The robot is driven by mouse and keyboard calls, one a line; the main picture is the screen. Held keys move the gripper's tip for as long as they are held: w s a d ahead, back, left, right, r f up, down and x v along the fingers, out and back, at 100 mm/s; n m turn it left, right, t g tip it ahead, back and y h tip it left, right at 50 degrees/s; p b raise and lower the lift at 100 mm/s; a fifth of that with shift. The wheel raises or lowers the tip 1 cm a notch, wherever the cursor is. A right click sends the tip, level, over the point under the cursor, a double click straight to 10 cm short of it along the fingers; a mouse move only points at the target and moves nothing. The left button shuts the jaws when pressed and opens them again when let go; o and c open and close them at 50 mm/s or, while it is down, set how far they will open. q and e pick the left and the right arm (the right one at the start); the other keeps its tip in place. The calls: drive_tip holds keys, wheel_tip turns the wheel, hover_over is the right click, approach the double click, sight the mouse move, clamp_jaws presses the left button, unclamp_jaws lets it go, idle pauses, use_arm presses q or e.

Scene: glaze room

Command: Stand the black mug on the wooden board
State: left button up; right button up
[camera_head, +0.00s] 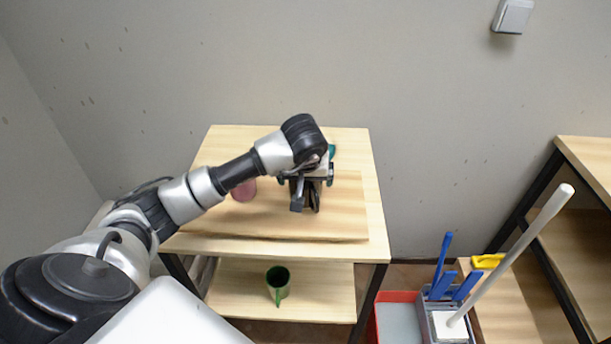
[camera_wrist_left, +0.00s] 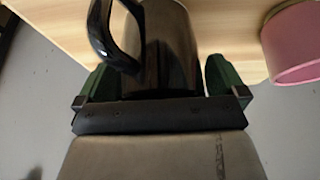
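The black mug (camera_wrist_left: 168,45) lies between the fingers of my left gripper (camera_wrist_left: 162,85) in the left wrist view, its handle toward the upper left. The fingers flank it closely and look shut on it. In the head view my left gripper (camera_head: 311,182) is over the wooden board (camera_head: 345,218), and the mug shows only as a dark shape mostly hidden by it. I cannot tell whether the mug's base touches the board. My right gripper is not in view.
A pink mug (camera_head: 243,190) stands left of my gripper, partly behind my arm. A teal thing (camera_head: 331,151) shows behind the gripper. A green mug (camera_head: 278,284) is on the lower shelf. A red tub (camera_head: 398,318) and brushes stand right of the table. The board's right part is clear.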

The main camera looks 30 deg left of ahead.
use_arm(q)
drive_tip(key=shift+r, duration=0.3)
drive_tip(key=shift+s+d+r, duration=0.1)
drive_tip(key=shift+r, duration=0.2)
drive_tip(key=b+v, duration=0.1)
drive_tip(key=v, duration=1)
drive_tip(key=shift+d, duration=0.1)
